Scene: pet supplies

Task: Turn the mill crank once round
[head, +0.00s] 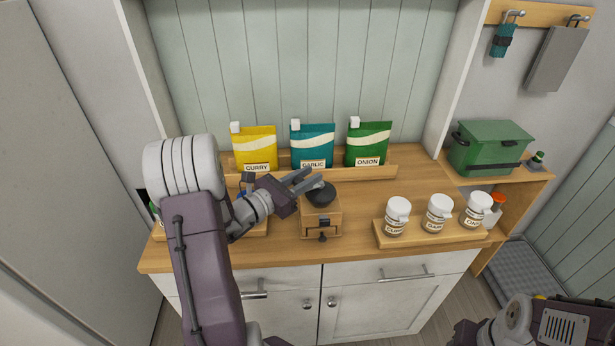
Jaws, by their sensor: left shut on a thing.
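The mill (321,217) is a small wooden box with a black dome top (320,195) and a small drawer with a dark knob. It stands upright near the middle of the counter. My left gripper (308,181) reaches in from the left, just above and behind the dome top. Its grey fingers are shut on the mill crank, which they largely hide. My right arm (545,325) shows at the bottom right corner, far from the mill, and its fingers are not visible.
Curry (255,147), garlic (312,145) and onion (368,144) packets stand in a rack behind the mill. Three white-lidded jars sit on a wooden tray (432,238) to the right. A green box (489,147) stands on the right shelf. Counter in front of the mill is clear.

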